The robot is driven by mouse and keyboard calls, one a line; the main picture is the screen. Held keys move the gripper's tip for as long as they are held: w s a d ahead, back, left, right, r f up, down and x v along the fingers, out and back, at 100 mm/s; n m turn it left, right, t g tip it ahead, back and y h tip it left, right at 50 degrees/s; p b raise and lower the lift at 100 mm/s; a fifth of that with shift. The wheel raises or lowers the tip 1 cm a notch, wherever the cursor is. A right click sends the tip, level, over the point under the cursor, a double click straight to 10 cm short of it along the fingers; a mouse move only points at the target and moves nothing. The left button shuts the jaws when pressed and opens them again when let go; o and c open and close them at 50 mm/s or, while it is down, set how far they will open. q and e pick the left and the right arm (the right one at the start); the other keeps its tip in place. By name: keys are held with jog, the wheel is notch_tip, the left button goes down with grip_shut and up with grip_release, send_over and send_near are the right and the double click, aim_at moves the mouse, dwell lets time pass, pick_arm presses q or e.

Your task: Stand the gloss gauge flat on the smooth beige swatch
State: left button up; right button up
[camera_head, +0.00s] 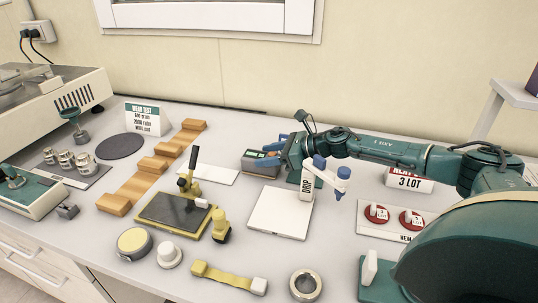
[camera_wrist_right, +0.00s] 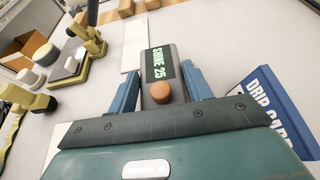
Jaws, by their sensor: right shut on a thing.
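The gloss gauge (camera_head: 259,164) is a small grey box with a dark green label. In the right wrist view it reads "SHINE 25" and has an orange-brown button on the gauge (camera_wrist_right: 162,66). My right gripper (camera_head: 270,153) is shut on it, with blue fingers on both sides. It looks about level, close above or at the table behind the front pale panel; any gap underneath is unclear. Two smooth pale panels lie flat: one in front (camera_head: 273,218) and one at the back left (camera_head: 207,174). I cannot tell by colour which is the beige swatch. My left gripper is out of view.
Left are a dark plate with a yellow frame (camera_head: 175,213) and wooden blocks (camera_head: 152,164). A ring (camera_head: 305,285) lies in front. Red-topped discs (camera_head: 377,212) lie right.

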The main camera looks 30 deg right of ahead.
jog(key=o, duration=1.2)
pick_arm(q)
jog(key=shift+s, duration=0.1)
pick_arm(e)
jog(key=shift+r, duration=0.1)
jog(key=shift+s+d, duration=0.2)
jog(key=b+v, duration=0.3)
jog(key=v, duration=0.7)
jog(key=shift+s+d, duration=0.25)
jog(key=shift+s, duration=0.05)
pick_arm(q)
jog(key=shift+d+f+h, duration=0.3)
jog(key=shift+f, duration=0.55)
pick_arm(e)
jog(key=shift+s+d+r, duration=0.15)
jog(key=shift+s+r, duration=0.1)
jog(key=shift+r, duration=0.1)
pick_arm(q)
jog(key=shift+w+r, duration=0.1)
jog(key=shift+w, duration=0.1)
